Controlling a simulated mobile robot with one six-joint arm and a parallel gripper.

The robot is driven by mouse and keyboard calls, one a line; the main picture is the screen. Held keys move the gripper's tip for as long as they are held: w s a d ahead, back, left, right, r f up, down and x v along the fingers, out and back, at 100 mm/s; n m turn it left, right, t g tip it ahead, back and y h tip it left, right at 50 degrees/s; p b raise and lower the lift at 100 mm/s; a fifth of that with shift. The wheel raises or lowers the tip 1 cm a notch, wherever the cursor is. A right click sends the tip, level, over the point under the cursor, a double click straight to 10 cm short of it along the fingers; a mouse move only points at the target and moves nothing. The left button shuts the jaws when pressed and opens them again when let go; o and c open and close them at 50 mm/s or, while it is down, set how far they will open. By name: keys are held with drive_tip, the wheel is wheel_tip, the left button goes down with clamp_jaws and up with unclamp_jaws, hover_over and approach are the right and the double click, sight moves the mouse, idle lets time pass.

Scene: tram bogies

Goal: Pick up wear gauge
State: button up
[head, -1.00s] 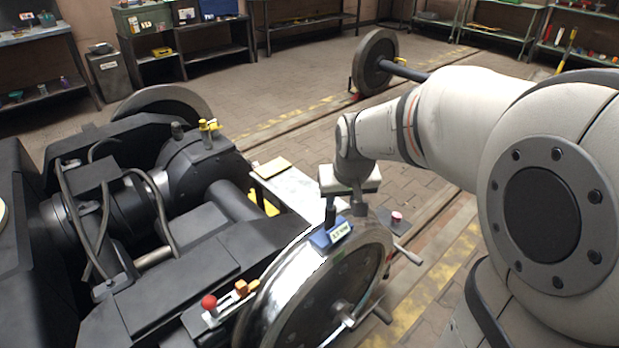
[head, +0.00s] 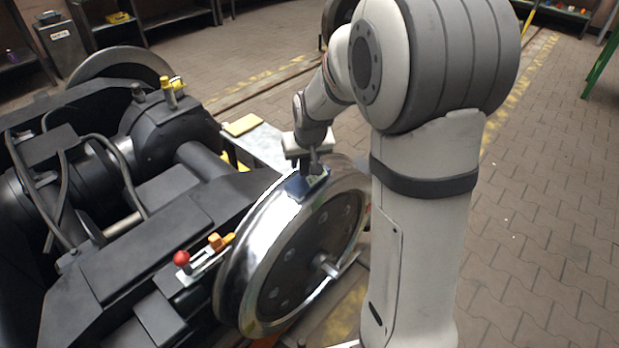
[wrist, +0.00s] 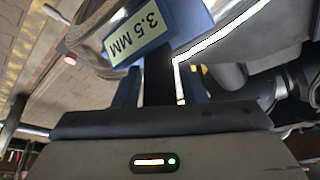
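The wear gauge, a blue block (head: 297,188) with a pale label, sits on the top rim of the shiny wheel (head: 248,232) in the head view. In the wrist view the blue block (wrist: 196,14) is close, and its label reads "3.5 MM". My gripper (head: 314,168) points down at the gauge, with its fingertips at or very near the block. In the wrist view a dark finger (wrist: 158,82) reaches toward the block, with blue parts on both sides of it. The other finger is not clearly seen, so a grip on the gauge cannot be made out.
A black bogie frame (head: 120,250) fills the left side. A lever panel with a red knob (head: 181,258) is beside the wheel. A yellow pad (head: 242,125) lies on a grey surface behind.

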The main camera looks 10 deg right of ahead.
drive_tip(key=shift+f, duration=0.1)
drive_tip(key=shift+c, duration=0.2)
drive_tip(key=shift+w, duration=0.1)
clamp_jaws()
